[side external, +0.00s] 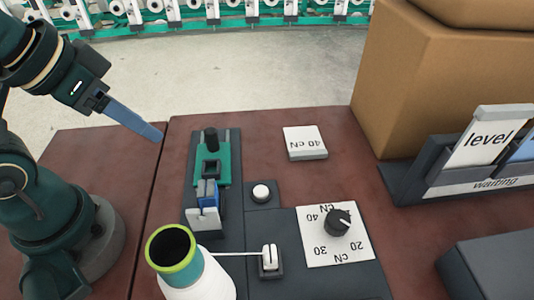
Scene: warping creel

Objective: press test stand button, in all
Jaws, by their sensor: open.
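The test stand button is a small white round cap (261,192) on a dark square base, in the middle of the dark test stand (262,224). It stands up from its base, with nothing touching it. My gripper (150,131) is at the upper left, above the table and left of the stand, well apart from the button. Its blue-grey fingers point down to the right. They show edge-on, and I see nothing held between them.
Left of the button is a green slide unit (211,165). A dial (338,222) sits right of it. A white cone (195,276) with thread to a guide (269,260) stands in front.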

